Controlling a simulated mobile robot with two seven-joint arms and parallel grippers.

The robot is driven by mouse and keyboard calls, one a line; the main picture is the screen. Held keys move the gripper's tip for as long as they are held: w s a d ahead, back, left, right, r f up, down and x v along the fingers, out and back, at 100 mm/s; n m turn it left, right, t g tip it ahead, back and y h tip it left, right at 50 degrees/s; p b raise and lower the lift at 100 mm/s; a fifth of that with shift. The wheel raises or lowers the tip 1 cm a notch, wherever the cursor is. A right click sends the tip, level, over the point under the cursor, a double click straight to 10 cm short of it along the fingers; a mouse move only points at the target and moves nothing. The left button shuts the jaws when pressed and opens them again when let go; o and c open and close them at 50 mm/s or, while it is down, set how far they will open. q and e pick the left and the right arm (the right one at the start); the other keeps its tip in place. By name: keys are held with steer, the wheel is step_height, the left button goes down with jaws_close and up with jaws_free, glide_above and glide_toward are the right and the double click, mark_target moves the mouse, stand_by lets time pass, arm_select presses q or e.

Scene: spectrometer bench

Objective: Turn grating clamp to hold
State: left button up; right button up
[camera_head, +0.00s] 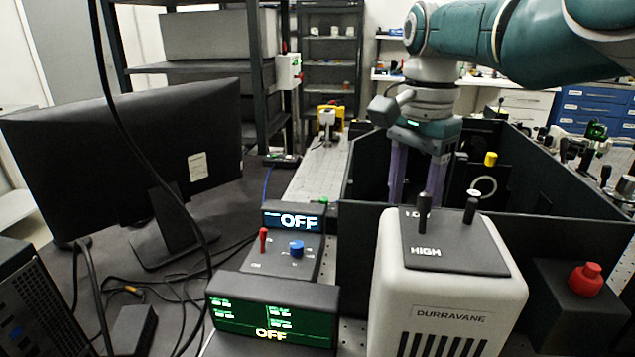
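My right gripper (419,190) comes in from the upper right and points down into a black-walled spectrometer enclosure (357,230). Its two purple fingers stand apart with a gap between them. The front wall and a white housing hide the lowest part of the fingers, so I cannot tell whether anything lies between the tips. I cannot pick out the grating clamp for certain; it may be hidden inside the enclosure. A yellow knob (490,158) and a pale ring (482,187) show inside, to the right of the fingers. My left gripper is not in view.
A white DURRAVANE housing (450,312) with black levers stands in front of the enclosure. Two control boxes reading OFF, one behind (292,265) and one in front (272,310), stand left of it. A red button (586,279) is at right, a monitor (130,150) at left.

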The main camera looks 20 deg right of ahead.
steer(key=shift+r, duration=0.45)
step_height(320, 180, up, 5)
steer(key=shift+f+p, duration=0.15)
steer(key=shift+p, duration=0.85)
steer(key=shift+r, duration=2.15)
